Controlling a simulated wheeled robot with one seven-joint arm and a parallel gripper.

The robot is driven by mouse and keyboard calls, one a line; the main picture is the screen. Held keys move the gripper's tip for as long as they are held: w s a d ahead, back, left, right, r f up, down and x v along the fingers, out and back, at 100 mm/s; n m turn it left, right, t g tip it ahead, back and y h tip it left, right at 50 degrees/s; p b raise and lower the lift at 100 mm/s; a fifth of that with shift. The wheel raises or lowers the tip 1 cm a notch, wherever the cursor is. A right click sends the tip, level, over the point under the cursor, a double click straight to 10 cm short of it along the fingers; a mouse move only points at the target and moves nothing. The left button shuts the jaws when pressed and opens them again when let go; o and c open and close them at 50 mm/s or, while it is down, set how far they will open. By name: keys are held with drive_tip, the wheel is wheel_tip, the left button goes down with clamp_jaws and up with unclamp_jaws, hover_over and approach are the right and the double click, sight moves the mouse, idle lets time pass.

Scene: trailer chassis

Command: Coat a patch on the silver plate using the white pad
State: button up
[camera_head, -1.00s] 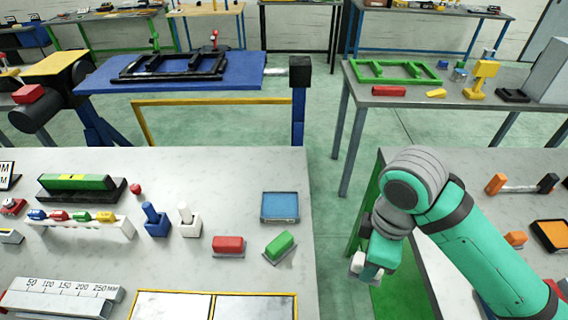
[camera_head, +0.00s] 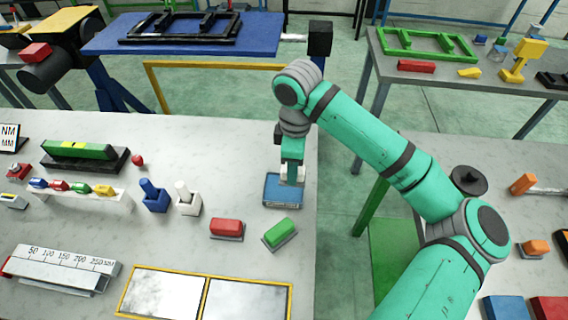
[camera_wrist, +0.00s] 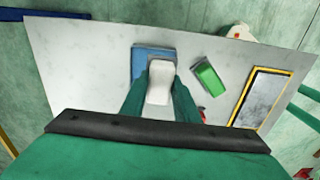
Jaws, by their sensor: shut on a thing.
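My gripper (camera_head: 292,176) is shut on the white pad (camera_wrist: 160,80), which sits between its two fingers in the wrist view. The pad is over the blue tray (camera_head: 270,203) at the right side of the near table. I cannot tell whether it touches the tray's surface. In the wrist view the blue tray (camera_wrist: 139,63) shows behind and left of the pad. The silver plate (camera_head: 166,294) lies in a yellow frame at the table's front edge, left of and nearer than the tray.
A green block (camera_head: 280,232) and a red block (camera_head: 227,226) lie between the tray and the plate. A blue holder (camera_head: 155,201) and a white holder (camera_head: 188,205) stand further left. A second panel (camera_head: 246,300) shares the yellow frame.

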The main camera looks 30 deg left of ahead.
drive_tip(key=a, duration=0.3)
drive_tip(key=shift+w+f, duration=0.15)
drive_tip(key=shift+f, duration=3.15)
drive_tip(key=shift+w+f, duration=0.1)
drive_tip(key=shift+f, duration=0.05)
drive_tip(key=shift+d, duration=0.2)
drive_tip(key=shift+a+f, duration=0.2)
drive_tip(key=shift+f, duration=0.05)
drive_tip(key=shift+d+f, duration=0.1)
drive_tip(key=shift+f, duration=0.1)
drive_tip(key=shift+r, duration=3.55)
